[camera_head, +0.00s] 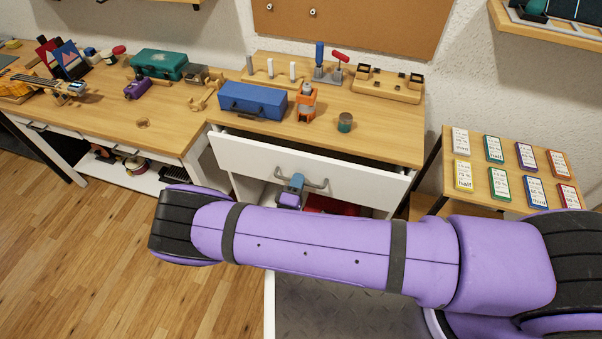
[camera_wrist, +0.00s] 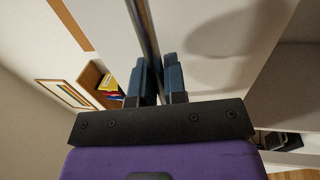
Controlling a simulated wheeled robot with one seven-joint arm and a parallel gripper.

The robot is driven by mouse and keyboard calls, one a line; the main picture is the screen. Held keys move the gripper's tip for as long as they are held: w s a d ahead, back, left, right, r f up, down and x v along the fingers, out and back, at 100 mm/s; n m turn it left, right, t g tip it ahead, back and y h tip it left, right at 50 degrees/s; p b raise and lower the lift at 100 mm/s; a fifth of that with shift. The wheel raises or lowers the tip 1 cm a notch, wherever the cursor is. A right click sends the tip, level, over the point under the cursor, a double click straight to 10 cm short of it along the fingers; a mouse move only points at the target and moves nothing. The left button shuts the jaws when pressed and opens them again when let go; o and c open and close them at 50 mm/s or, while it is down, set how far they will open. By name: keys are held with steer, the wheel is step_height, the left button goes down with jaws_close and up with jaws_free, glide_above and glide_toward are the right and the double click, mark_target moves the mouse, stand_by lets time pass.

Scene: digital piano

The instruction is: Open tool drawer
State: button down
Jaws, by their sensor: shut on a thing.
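The tool drawer (camera_head: 367,179) has a white front with a curved grey bar handle (camera_head: 263,161). The drawer stands partly out from under the wooden bench, with a dark gap above its front. My gripper (camera_head: 294,181) is at the middle of the handle. In the wrist view its two blue-grey fingers (camera_wrist: 155,82) are closed on the metal bar of the handle (camera_wrist: 144,30). My purple arm covers the lower part of the cabinet in the head view. The inside of the drawer is mostly hidden.
A side table with several cards (camera_head: 497,183) is at the right. Wooden floor (camera_head: 90,240) is clear at the left.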

steer(key=r+v, duration=0.2)
steer(key=v, duration=0.8)
steer(key=r+v, duration=0.2)
steer(key=v, duration=0.8)
steer(key=shift+s+a, duration=0.2)
steer(key=shift+s, duration=0.5)
steer(key=shift+f, duration=0.1)
steer(key=c, duration=1.2)
jaws_free()
